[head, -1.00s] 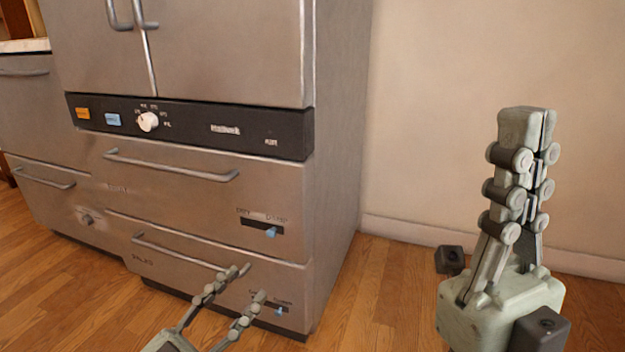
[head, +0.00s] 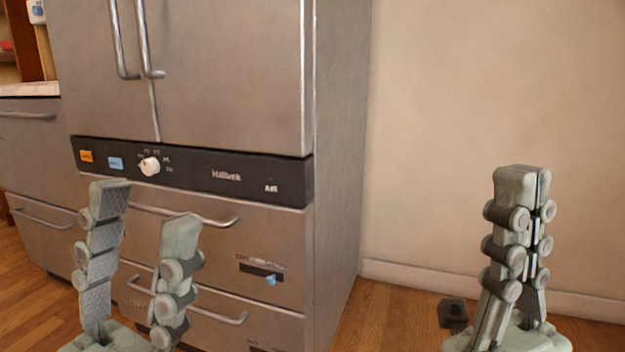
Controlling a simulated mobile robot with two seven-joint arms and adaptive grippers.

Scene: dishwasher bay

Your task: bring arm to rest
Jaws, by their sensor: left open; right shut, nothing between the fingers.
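My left gripper (head: 143,215) is open and empty. Its two fingers point up in front of the lower drawers of the steel appliance (head: 235,110), covering part of them. My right gripper (head: 521,180) is shut with nothing in it. It points upright at the right, in front of the bare wall. Both palms are cut off by the bottom edge of the head view.
The appliance has a black control panel (head: 215,178) with a white knob (head: 150,166), and drawer handles below. Steel drawers (head: 32,165) stand to the left. A small dark block (head: 453,312) is near my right gripper. Wooden floor shows by the wall (head: 480,110).

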